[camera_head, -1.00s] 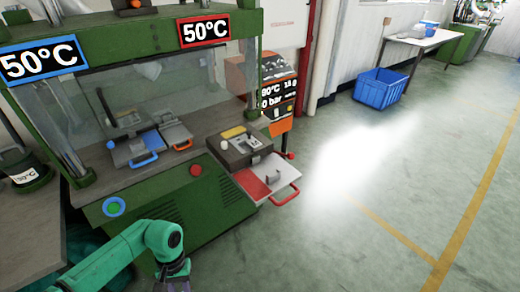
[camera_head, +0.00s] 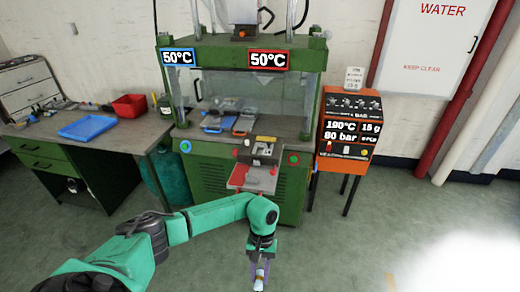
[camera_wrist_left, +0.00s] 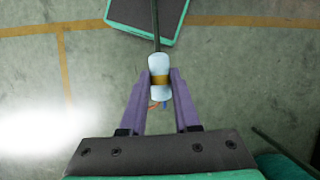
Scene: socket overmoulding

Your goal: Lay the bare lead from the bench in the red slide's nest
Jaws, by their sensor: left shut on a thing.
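My left gripper (camera_head: 259,270) is low in front of the green press, at the bottom of the head view. In the left wrist view its purple fingers (camera_wrist_left: 159,100) are shut on the lead (camera_wrist_left: 159,64). The lead shows a pale body with a brass-coloured band, thin coloured wire ends and a dark cable running away upward. The red slide (camera_head: 240,176) sticks out of the press front, with a dark block and its nest (camera_head: 263,150) behind the red plate. The gripper and lead are apart from it, nearer to me. My right gripper is not in view.
A bench (camera_head: 42,129) with a blue tray (camera_head: 87,127) and a red bin (camera_head: 130,105) stands left of the press. The blue slide (camera_head: 214,123) is inside the press. An orange control box (camera_head: 347,135) stands to the right. The floor ahead is clear.

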